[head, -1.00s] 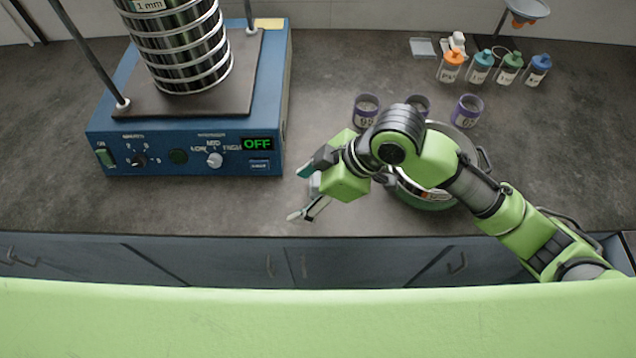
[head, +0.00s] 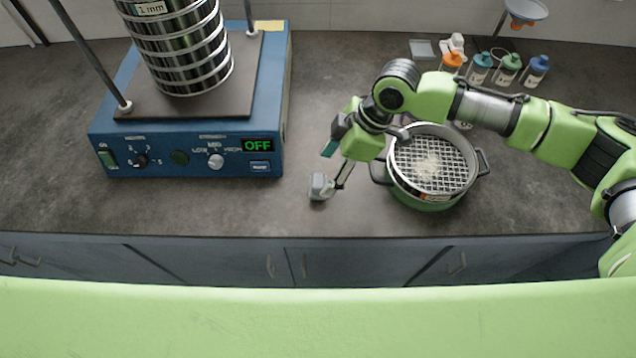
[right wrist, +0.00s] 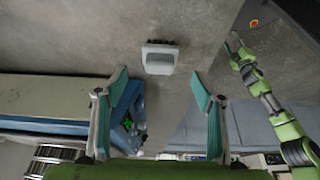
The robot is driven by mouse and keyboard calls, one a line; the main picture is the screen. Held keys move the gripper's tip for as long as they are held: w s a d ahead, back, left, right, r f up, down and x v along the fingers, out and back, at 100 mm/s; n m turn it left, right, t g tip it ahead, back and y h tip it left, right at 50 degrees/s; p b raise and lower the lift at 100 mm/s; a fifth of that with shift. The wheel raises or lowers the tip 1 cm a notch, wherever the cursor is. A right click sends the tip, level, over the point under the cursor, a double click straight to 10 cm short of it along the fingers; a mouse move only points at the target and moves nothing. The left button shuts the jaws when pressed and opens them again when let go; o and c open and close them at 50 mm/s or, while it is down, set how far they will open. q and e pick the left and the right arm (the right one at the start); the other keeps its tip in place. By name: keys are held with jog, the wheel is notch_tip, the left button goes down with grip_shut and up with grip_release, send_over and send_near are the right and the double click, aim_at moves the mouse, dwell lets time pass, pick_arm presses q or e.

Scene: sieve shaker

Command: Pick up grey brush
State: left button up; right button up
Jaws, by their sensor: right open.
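The grey brush (head: 320,187) stands on the counter (head: 300,215) just right of the blue shaker's front corner in the head view. In the right wrist view the brush (right wrist: 160,58) shows a pale grey body with a dark part at its far edge. My right gripper (head: 335,167) is open and empty, right beside the brush. In the right wrist view its two teal-padded fingers (right wrist: 159,78) are spread wide, with the brush centred just beyond the tips. My left gripper (right wrist: 237,45) shows small at the right wrist view's upper right; its jaws are unclear.
The blue shaker (head: 185,165) with its sieve stack (head: 182,60) stands left, its display reading OFF. A green-based pot-like sieve container (head: 430,198) with white powder on its mesh stands right of my gripper. Several bottles (head: 508,68) stand at the back right.

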aim_at(321, 180)
jog(key=shift+x, duration=0.75)
jog(key=p+x, duration=0.1)
jog(key=x, duration=0.3)
jog(key=shift+f+p, duration=0.1)
jog(key=shift+p, duration=0.25)
jog(key=shift+a+f, duration=0.2)
jog(key=shift+f, duration=0.3)
jog(key=c, duration=1.2)
